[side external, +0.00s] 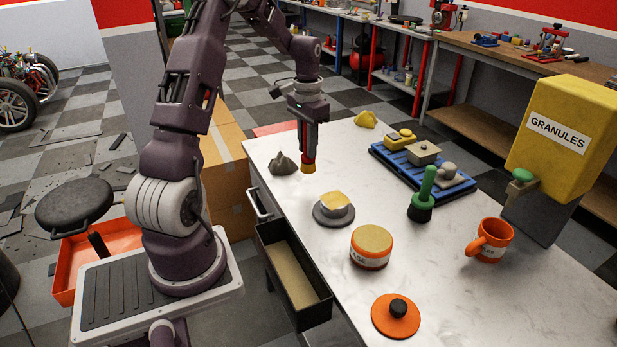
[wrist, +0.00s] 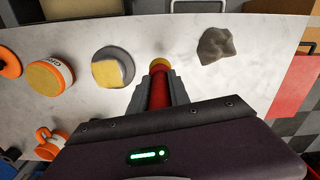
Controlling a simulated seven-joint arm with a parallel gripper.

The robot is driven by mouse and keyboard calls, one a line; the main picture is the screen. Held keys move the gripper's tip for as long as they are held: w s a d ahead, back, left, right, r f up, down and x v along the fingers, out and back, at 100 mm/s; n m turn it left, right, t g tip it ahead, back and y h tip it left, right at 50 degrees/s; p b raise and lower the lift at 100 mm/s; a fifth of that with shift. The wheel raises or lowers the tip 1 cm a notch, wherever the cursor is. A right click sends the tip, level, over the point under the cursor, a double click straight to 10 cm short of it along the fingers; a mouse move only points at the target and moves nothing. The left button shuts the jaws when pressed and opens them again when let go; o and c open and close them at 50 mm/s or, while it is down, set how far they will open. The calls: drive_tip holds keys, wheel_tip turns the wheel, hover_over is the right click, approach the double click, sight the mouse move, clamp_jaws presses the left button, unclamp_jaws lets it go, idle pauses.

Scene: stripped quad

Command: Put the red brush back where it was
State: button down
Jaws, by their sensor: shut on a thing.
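My gripper (side external: 308,152) is shut on the red brush (side external: 309,162), which points down with a yellow end lowest. The brush is over the white worktop (side external: 370,150), near its left edge; I cannot tell whether its tip touches the surface. In the wrist view the red brush (wrist: 158,88) sits between the two fingers, and its upper part is hidden by them. A grey lump (side external: 284,163) lies to its left in the side view. A grey round dish with a yellow block (side external: 334,205) stands nearer the camera.
An open drawer (side external: 296,277) juts from the worktop's front. An orange-banded tub (side external: 371,247), orange lid (side external: 396,314), orange mug (side external: 489,240) and green-handled tool (side external: 424,197) stand on the worktop. A blue tray (side external: 457,190), yellow lump (side external: 366,119) and yellow granules dispenser (side external: 563,135) are farther back.

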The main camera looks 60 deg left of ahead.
sight(308, 160)
wheel_tip(308, 160, down, 6)
drive_tip(key=shift+f, duration=0.1)
drive_tip(key=c, duration=1.2)
unclamp_jaws()
drive_tip(key=shift+f, duration=0.1)
